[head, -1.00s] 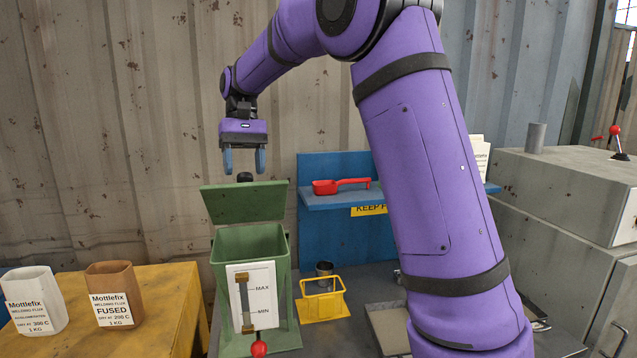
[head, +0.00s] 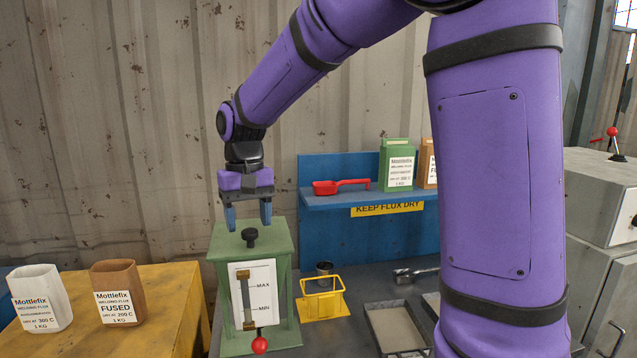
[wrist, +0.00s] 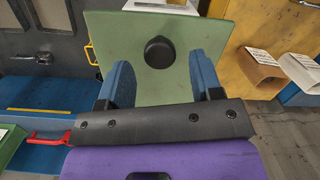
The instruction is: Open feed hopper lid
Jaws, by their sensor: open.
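The green feed hopper (head: 220,285) stands on the grey bench, with a white MAX/MIN gauge plate (head: 263,275) and a red-ball lever (head: 260,345) on its front. Its green lid (head: 275,236) lies flat across the top, shut, with a black knob (head: 250,238) standing up. In the wrist view the knob (wrist: 159,51) sits in the middle of the lid (wrist: 120,30), between and beyond the blue fingertips. My gripper (head: 248,217) is open and empty, pointing down just above the knob. The fingers look apart from the knob.
A yellow wire holder (head: 322,300) stands close right of the hopper. A blue shelf (head: 330,203) behind holds a red scoop (head: 340,186) and flux boxes (head: 397,165). White (head: 40,300) and brown (head: 117,293) flux containers stand on the yellow table at left.

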